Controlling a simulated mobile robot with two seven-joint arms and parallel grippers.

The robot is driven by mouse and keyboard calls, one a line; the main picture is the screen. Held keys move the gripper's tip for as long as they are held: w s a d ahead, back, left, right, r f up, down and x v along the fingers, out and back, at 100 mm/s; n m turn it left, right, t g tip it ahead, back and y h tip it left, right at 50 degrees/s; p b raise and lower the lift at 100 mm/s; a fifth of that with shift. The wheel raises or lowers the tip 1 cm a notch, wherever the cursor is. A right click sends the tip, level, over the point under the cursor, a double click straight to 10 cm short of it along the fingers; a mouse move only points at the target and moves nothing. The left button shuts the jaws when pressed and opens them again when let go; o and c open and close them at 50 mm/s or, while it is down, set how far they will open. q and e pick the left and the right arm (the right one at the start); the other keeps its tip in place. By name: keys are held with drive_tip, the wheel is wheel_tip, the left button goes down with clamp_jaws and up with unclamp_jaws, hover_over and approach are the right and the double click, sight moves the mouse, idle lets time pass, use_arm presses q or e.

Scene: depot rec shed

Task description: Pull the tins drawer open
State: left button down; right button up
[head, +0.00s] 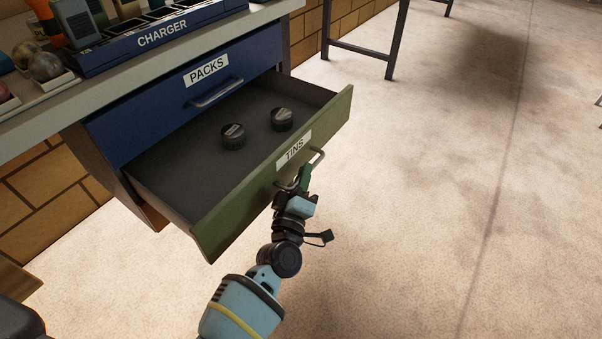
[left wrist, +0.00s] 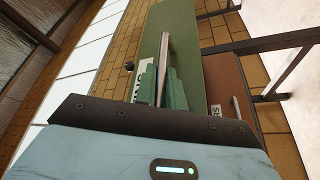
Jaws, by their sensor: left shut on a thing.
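The tins drawer (head: 235,205) has a green front labelled TINS and stands well out from the cabinet in the head view. Two dark round tins, one on the left (head: 233,136) and one on the right (head: 282,119), stand inside on its dark floor. My left gripper (head: 298,186) is shut on the metal handle (head: 317,160) of that drawer. In the left wrist view the green fingers lie against the handle bar (left wrist: 163,70), with the green drawer front (left wrist: 188,45) behind. My right gripper is not in view.
The blue drawer labelled PACKS (head: 180,112) is shut above. A blue charger rack (head: 150,38) and other items stand on the worktop (head: 40,115). Open concrete floor (head: 450,200) lies to the right, with a dark-legged table (head: 360,50) behind.

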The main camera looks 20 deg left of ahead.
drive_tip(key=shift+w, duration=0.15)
use_arm(q)
drive_tip(key=c, duration=1.5)
unclamp_jaws()
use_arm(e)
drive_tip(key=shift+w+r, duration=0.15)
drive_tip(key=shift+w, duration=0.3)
use_arm(q)
drive_tip(key=shift+s, duration=0.1)
drive_tip(key=p+v, duration=0.1)
drive_tip(key=v, duration=0.6)
drive_tip(key=shift+s, duration=0.3)
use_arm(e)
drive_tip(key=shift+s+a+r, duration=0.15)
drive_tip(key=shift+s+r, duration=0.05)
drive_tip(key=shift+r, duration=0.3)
use_arm(q)
drive_tip(key=shift+f, duration=0.1)
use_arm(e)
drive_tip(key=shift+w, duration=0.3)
